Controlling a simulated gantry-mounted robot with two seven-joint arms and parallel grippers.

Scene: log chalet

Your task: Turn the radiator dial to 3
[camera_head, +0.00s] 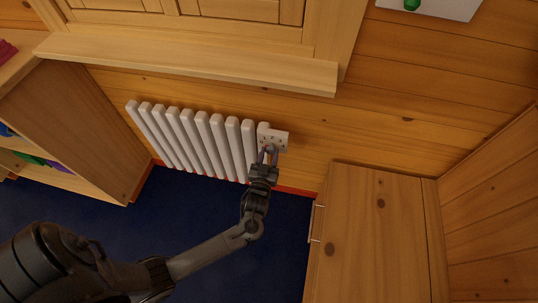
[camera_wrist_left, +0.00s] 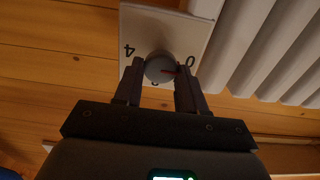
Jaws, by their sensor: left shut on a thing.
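The radiator dial is a round grey knob (camera_wrist_left: 159,67) on a pale plate (camera_wrist_left: 191,40), in the middle of the left wrist view. A 4 shows left of the knob and a 0 right of it; another mark is mostly hidden below. A small reddish line on the knob's face lies toward the right, on the 0 side. My left gripper (camera_wrist_left: 158,75) is shut on the knob, one finger on each side. In the head view the plate (camera_head: 281,135) is at the radiator's right end, and my left gripper (camera_head: 268,151) reaches it from below. My right gripper is not in view.
The white ribbed radiator (camera_head: 201,133) stands left of the plate, under a wooden window sill (camera_head: 190,62). A wooden cabinet (camera_head: 370,235) with a handle is at the lower right. A shelf unit (camera_head: 75,125) is at the left. Blue floor (camera_head: 190,215) lies between.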

